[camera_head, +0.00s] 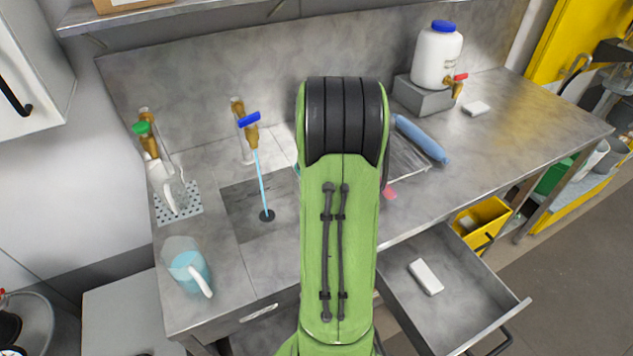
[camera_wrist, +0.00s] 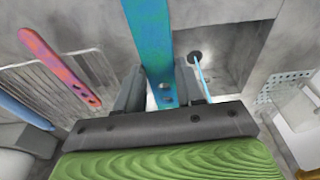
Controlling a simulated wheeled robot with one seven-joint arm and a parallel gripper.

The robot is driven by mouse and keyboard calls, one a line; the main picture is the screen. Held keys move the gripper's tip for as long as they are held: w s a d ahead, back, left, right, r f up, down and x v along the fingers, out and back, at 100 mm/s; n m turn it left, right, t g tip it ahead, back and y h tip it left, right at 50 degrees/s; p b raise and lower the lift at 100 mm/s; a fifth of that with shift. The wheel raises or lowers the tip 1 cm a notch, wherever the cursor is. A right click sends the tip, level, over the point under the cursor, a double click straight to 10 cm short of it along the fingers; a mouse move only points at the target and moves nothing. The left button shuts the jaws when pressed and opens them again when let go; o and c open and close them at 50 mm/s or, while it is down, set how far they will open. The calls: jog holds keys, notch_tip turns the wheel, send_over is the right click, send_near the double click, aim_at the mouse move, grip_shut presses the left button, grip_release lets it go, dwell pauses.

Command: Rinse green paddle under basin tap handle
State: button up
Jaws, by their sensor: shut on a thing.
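My gripper (camera_wrist: 162,85) is shut on a blue-green paddle (camera_wrist: 150,35) with small holes near the held end. The paddle's far end runs out of the top of the wrist view. In the head view my arm hides the gripper and most of the paddle. The basin (camera_head: 240,205) lies left of my arm. The basin tap (camera_head: 239,107) has a blue handle (camera_head: 249,120), and a thin water stream (camera_head: 262,180) falls to the drain (camera_head: 267,216). In the wrist view the stream (camera_wrist: 203,75) is right of the paddle, apart from its visible part.
A pink-red paddle (camera_wrist: 60,68) lies on a ribbed rack (camera_wrist: 35,75). A blue cylinder (camera_head: 421,139) lies beside it. A green-handled tap (camera_head: 147,140) and a jug (camera_head: 186,268) stand left. An open drawer (camera_head: 450,295) juts out at front right.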

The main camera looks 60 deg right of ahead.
jog(key=w+a+f, duration=0.1)
jog(key=w+a, duration=0.1)
jog(key=w, duration=0.4)
jog(key=w+a+f+p, duration=0.1)
jog(key=w+a, duration=0.1)
jog(key=w, duration=0.5)
jog(key=shift+f, duration=0.35)
jog(key=shift+d, duration=0.15)
jog(key=shift+w+d+p, duration=0.15)
jog(key=shift+d+p, duration=0.3)
jog(key=shift+a+b, duration=0.35)
jog(key=shift+a, duration=0.25)
jog(key=shift+d, duration=0.15)
